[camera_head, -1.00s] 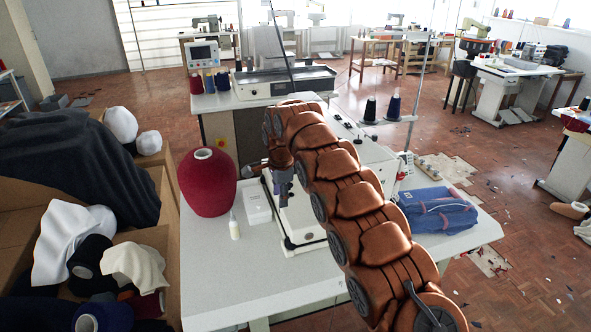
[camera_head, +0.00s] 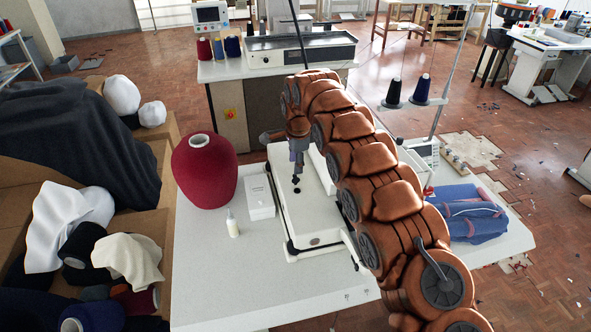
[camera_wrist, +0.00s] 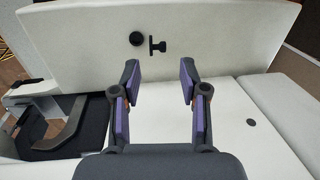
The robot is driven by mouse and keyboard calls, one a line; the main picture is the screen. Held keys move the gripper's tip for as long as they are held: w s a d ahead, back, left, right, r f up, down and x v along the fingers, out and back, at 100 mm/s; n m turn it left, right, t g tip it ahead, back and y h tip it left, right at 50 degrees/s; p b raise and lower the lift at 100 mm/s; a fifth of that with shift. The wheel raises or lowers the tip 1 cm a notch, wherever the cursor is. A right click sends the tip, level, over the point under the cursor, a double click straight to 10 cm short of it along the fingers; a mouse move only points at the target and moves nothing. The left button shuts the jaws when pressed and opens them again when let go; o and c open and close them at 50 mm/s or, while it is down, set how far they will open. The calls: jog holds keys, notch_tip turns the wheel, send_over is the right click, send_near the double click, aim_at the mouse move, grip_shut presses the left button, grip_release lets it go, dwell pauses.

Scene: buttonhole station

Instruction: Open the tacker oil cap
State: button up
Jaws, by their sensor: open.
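The tacker (camera_head: 316,215) is a white sewing machine on a white table. In the wrist view, its pale housing (camera_wrist: 215,35) carries a round black knob or cap (camera_wrist: 136,39) and a black T-shaped fitting (camera_wrist: 157,46) beside it. I cannot tell for certain which of them is the oil cap. Small dark fittings (camera_head: 296,191) also show on the tacker in the head view, just below my gripper (camera_head: 298,168). My gripper, with purple finger pads, also shows in the wrist view (camera_wrist: 157,78). It is open and empty, apart from both fittings, which lie beyond its fingertips.
A big red yarn cone (camera_head: 205,175), a white box (camera_head: 260,197) and a small white bottle (camera_head: 232,223) stand left of the tacker. Folded blue cloth (camera_head: 465,213) lies at the right. A thread stand with dark spools (camera_head: 421,88) rises behind. The table front (camera_head: 270,285) is clear.

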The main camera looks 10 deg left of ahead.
aim_at(295, 177)
jog(key=f, duration=0.1)
jog(key=f+p, duration=0.1)
jog(key=f, duration=0.3)
jog(key=shift+w+a+p, duration=0.25)
jog(key=shift+p, duration=0.15)
jog(key=shift+c, duration=0.2)
grip_shut()
